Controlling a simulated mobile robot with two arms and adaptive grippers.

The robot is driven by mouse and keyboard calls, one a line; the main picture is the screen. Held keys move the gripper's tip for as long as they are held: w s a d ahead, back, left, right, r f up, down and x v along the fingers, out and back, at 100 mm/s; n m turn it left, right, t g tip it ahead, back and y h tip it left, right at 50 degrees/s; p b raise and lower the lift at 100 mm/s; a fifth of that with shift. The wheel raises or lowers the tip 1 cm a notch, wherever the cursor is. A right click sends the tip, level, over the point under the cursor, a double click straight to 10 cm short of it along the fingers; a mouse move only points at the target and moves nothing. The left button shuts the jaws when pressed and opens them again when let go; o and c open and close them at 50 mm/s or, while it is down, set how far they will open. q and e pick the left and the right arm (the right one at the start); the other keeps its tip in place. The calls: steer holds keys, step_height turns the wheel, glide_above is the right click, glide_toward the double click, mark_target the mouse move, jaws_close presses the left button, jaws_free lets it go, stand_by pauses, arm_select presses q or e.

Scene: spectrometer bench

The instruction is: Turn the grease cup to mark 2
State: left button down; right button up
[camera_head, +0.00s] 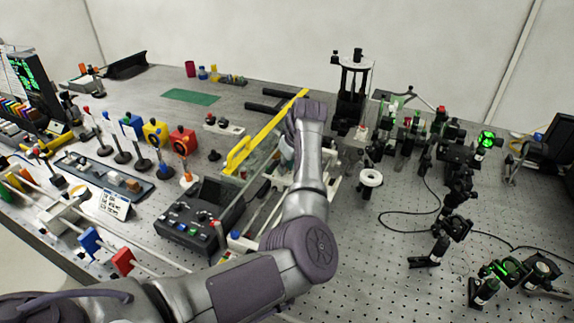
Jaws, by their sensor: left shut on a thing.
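My left arm comes in from the lower left and reaches up over the bench. Its gripper (287,152) points down beside a yellow bar, at a light-coloured apparatus (335,186), and is shut on a small part. My wrist and forearm hide most of the fingers and the part between them. I cannot make out the grease cup or its marks, so I cannot tell whether the held part is the cup. My right gripper is not in view.
The long yellow bar (262,132) slants close by the gripper. A dark control box (200,218) stands to the left, a black column (352,88) behind. A white ring (371,177) and optical mounts (458,190) are to the right. Bare perforated bench (385,265) lies at front right.

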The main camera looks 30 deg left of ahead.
arm_select(q)
steer(key=shift+r+p, duration=0.1)
steer(key=shift+p, duration=0.5)
steer(key=m+p, duration=0.2)
steer(key=p, duration=0.1)
steer(key=m+t+h+p, duration=0.1)
steer(key=m+p, duration=0.1)
steer(key=p, duration=0.1)
steer(key=shift+s+a+r, duration=0.15)
steer(key=shift+s, duration=0.05)
steer(key=shift+f+m+t+h+p, duration=0.3)
steer(key=shift+m+t+p, duration=0.2)
steer(key=shift+m+p, duration=0.65)
